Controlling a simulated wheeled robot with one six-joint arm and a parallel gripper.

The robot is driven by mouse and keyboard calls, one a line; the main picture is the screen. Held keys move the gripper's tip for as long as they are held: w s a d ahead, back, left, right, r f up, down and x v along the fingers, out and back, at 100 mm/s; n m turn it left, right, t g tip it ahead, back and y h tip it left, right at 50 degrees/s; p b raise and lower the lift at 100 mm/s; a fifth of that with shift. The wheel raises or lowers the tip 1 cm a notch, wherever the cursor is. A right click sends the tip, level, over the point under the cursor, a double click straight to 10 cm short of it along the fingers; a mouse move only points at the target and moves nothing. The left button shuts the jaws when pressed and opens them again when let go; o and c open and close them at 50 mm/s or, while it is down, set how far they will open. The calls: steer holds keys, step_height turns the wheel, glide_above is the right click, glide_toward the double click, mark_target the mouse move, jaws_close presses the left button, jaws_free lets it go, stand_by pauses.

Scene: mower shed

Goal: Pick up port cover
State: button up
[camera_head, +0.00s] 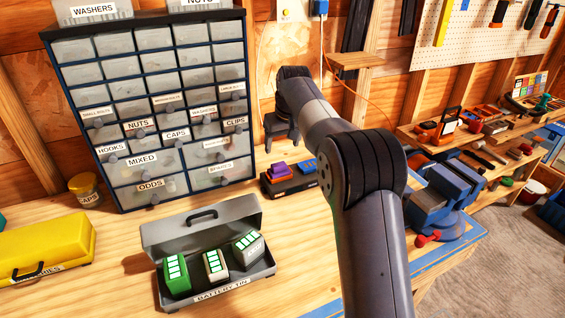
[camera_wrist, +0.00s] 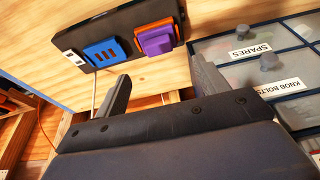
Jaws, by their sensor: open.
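In the wrist view the same base (camera_wrist: 77,40) shows at the top, with the blue piece (camera_wrist: 104,51) and the purple piece (camera_wrist: 156,41) side by side. No label tells which is the port cover. My gripper (camera_wrist: 160,68) is open and empty, its fingers below the base in that view. In the head view my gripper (camera_head: 281,128) is above and behind the base, apart from it.
A labelled drawer cabinet (camera_head: 152,75) stands close to the left of my gripper. A yellow case (camera_head: 45,247) lies at left, a blue vise (camera_head: 441,190) at right. Bare bench lies between tin and base.

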glide_above(279, 164)
steer(key=s, duration=0.2)
steer(key=f, duration=0.5)
steer(key=shift+s+d+p, duration=0.1)
steer(key=shift+d+p, duration=0.2)
steer(key=shift+p+x, duration=0.95)
steer(key=shift+x, duration=1.7)
steer(key=shift+d, duration=0.1)
steer(key=shift+c, duration=0.4)
steer(key=c, duration=0.8)
step_height(279, 164, up, 9)
steer(key=shift+r+b, duration=0.25)
steer(key=shift+b, duration=0.35)
steer(key=shift+c, duration=0.2)
steer(key=shift+f+b, duration=2.25)
steer(key=shift+f, duration=1.75)
